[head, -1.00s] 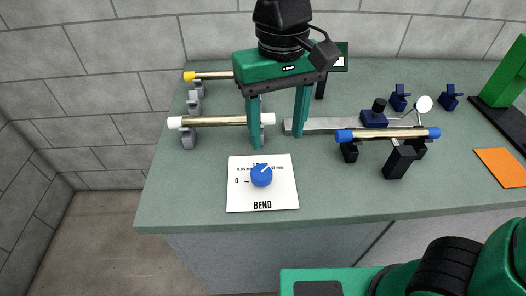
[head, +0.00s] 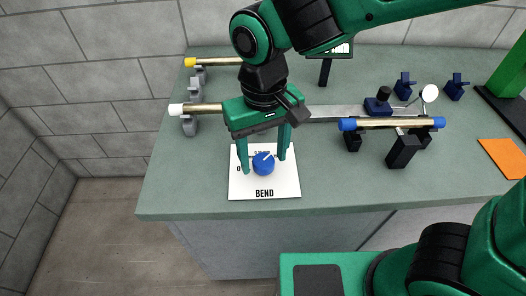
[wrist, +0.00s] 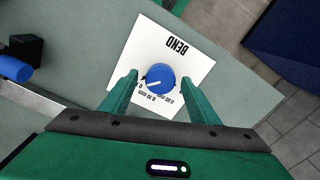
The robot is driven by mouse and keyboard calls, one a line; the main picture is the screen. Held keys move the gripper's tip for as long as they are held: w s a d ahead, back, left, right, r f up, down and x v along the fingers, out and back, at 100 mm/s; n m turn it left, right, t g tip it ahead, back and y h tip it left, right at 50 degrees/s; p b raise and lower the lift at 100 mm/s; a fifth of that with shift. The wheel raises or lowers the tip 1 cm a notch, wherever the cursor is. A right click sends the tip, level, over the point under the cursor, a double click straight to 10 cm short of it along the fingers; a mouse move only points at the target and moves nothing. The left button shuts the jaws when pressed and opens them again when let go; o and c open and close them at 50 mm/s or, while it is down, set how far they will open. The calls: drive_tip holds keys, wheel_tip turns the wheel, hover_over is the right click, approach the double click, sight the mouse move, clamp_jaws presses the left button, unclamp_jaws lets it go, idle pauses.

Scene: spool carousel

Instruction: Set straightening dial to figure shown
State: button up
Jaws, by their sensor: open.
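The straightening dial is a round blue knob (head: 263,163) on a white plate (head: 264,187) marked BEND, near the front of the bench. A white pointer line on the knob aims to the upper right in the head view. My gripper (head: 264,166) is open, with one finger on each side of the knob. In the wrist view the knob (wrist: 161,79) lies just beyond and between the fingertips (wrist: 162,76), with no contact visible.
A rod with blue ends (head: 392,124) rests on black supports beside a dial gauge (head: 429,93). Rods with a white end (head: 176,110) and a yellow end (head: 190,62) lie on grey holders at the left. An orange sheet (head: 502,158) lies at the right.

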sight(264, 159)
drive_tip(key=shift+f, duration=0.15)
drive_tip(key=c, duration=1)
drive_tip(key=shift+n, duration=0.4)
drive_tip(key=o, duration=1)
wheel_tip(264, 159, up, 11)
